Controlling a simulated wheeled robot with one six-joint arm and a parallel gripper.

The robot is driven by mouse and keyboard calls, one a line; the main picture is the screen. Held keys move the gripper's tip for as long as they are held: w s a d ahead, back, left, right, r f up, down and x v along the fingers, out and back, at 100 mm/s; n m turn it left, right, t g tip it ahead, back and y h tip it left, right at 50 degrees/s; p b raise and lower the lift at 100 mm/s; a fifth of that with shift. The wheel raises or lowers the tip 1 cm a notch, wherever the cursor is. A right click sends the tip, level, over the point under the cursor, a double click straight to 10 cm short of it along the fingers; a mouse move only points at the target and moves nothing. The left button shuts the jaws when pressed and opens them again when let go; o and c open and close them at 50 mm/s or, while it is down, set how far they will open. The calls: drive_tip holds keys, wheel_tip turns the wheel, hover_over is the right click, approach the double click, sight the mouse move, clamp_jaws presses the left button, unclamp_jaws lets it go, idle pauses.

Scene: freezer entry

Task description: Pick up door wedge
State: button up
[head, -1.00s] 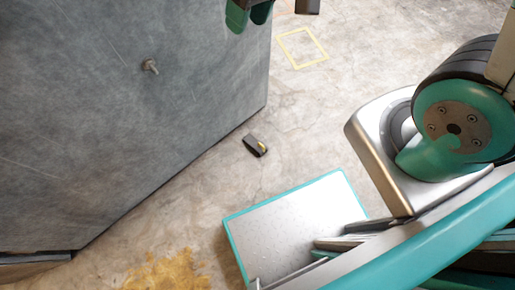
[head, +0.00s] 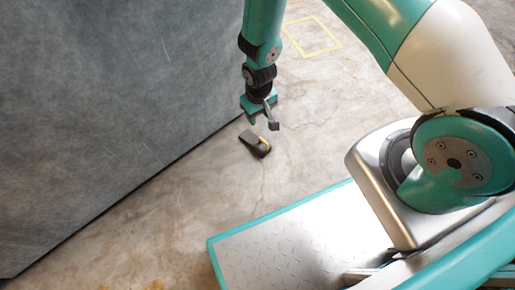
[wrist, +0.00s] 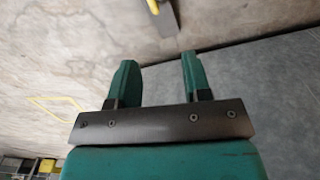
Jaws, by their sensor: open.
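The door wedge (head: 254,144) is a small dark block with a yellow patch. It lies on the concrete floor close to the foot of the large grey panel. My gripper (head: 261,119) hangs just above and beyond the wedge, pointing down, with its jaws apart and nothing between them. In the wrist view, the wedge (wrist: 163,18) shows at the top edge, partly cut off. It lies ahead of the two green fingers (wrist: 159,76), apart from them. The contact side of the wedge is hidden.
The grey panel (head: 110,110) rises to the left of the wedge and my gripper. A yellow outlined square (head: 312,36) is marked on the floor farther back. The floor (head: 310,125) to the right of the wedge is clear.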

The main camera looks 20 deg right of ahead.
sight(260, 139)
wheel_tip(260, 139, down, 11)
drive_tip(key=b, duration=0.6)
drive_tip(key=f+b, duration=0.5)
drive_tip(key=shift+w+d+f, duration=0.1)
drive_tip(key=shift+d+f, duration=0.15)
drive_tip(key=shift+d, duration=0.1)
drive_tip(key=shift+r, duration=0.15)
clamp_jaws()
